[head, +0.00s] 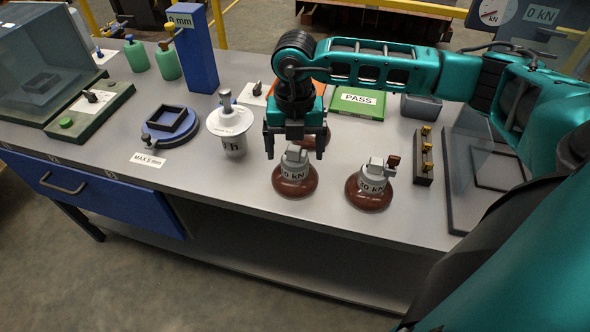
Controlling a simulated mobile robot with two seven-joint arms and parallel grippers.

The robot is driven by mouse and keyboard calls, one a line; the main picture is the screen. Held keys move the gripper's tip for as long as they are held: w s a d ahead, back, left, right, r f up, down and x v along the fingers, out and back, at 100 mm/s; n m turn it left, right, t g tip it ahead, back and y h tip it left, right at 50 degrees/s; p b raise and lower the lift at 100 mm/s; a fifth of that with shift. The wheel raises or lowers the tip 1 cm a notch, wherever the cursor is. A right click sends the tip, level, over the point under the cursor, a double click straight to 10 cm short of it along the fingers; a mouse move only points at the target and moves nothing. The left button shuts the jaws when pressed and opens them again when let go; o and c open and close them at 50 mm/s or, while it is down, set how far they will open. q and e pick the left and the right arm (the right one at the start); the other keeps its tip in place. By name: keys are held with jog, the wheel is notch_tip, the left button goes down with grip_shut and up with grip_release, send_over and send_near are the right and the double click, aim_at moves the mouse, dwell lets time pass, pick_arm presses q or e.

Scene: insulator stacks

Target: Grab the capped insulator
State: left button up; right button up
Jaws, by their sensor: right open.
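A brown disc insulator with a grey cap (296,172) stands upright near the front edge of the bench. A similar capped brown insulator (371,186) stands to its right, with a small fitting at its cap's top. A white insulator with a grey top (230,124) stands to the left. Another brown disc (318,141) is mostly hidden behind my gripper. My right gripper (294,150) is open, pointing down, just above and slightly behind the left capped brown insulator. Whether it touches the cap is hard to tell. My left gripper is out of view.
A blue round fixture (171,130), a blue post (195,50) and green bottles (167,62) stand left. A green PASS tray (358,102) lies behind. A dark block with brass fittings (423,158) and a clear-walled box (485,165) are right. The bench front (240,190) is clear.

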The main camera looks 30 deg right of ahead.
aim_at(295, 159)
jog(key=shift+a+f, duration=0.1)
jog(key=shift+f, duration=1.8)
grip_shut()
jog(key=shift+r, duration=0.15)
